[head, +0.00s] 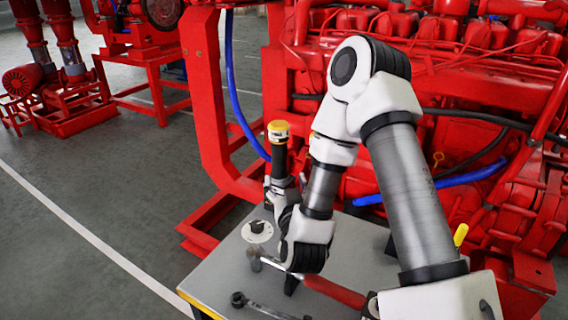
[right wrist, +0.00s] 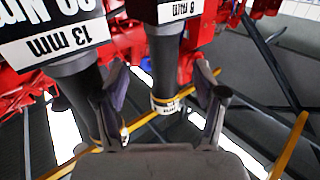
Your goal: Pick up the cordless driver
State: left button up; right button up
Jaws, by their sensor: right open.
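A dark upright driver-like tool (head: 279,158) with a yellow cap and white band stands at the back left of the grey table (head: 345,240). Gaps show beside the 8 mm tool. My left gripper is out of view.
A round white disc with a black knob (head: 257,231), a hammer with a red handle (head: 335,290) and a wrench (head: 262,306) lie on the table. The red engine (head: 440,60) stands close behind. Open floor (head: 80,220) lies to the left.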

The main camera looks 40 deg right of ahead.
aim_at(280, 167)
jog(key=x, duration=0.2)
jog(key=p+x, duration=0.1)
jog(key=x, duration=0.4)
jog(key=shift+w+r, duration=0.3)
jog(key=shift+w, duration=0.05)
jog(key=shift+s+a, duration=0.1)
jog(key=shift+c, duration=1.3)
jog(key=shift+r, duration=0.1)
grip_shut()
